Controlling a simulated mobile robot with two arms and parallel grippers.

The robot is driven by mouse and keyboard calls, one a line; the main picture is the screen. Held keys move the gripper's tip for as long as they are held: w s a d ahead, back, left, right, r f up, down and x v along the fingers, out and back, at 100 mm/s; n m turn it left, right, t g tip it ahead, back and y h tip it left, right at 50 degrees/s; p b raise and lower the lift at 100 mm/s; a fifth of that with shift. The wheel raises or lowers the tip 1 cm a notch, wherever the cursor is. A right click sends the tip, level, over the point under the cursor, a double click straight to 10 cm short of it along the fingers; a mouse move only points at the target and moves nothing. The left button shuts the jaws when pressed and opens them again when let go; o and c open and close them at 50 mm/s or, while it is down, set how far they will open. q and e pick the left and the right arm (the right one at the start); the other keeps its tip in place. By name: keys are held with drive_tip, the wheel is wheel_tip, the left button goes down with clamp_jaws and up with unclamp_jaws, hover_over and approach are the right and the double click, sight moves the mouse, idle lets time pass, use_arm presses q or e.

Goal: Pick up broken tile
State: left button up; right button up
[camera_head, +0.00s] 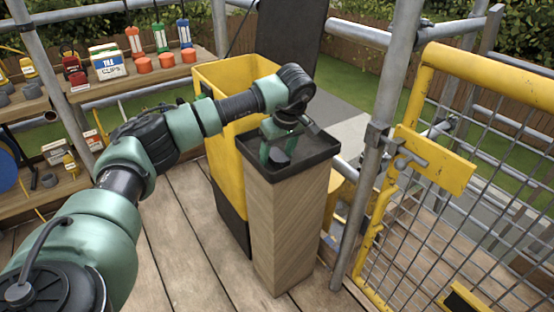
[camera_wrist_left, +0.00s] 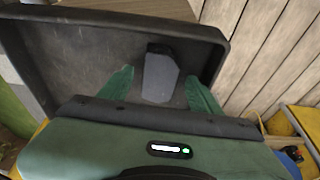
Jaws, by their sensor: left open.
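The broken tile (camera_wrist_left: 160,77) is a small dark grey piece with an angled edge, lying in a black tray (camera_wrist_left: 60,62) in the left wrist view. The tray (camera_head: 318,168) sits on top of a wooden pedestal (camera_head: 290,225) in the head view. My left gripper (camera_head: 278,155) points down into the tray. In the left wrist view, its two green fingers (camera_wrist_left: 158,84) are open, one on each side of the tile, with gaps visible between fingers and tile. The tile is mostly hidden by the gripper in the head view. My right gripper is not in view.
A yellow bin (camera_head: 222,150) stands close behind and left of the pedestal. A yellow mesh gate (camera_head: 455,180) and a scaffold pole (camera_head: 385,130) stand to the right. Shelves at the left hold a tile clips box (camera_head: 108,64) and tools. The plank floor in front is clear.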

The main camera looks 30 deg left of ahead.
use_arm(q)
clamp_jaws()
drive_tip(key=shift+r, duration=0.2)
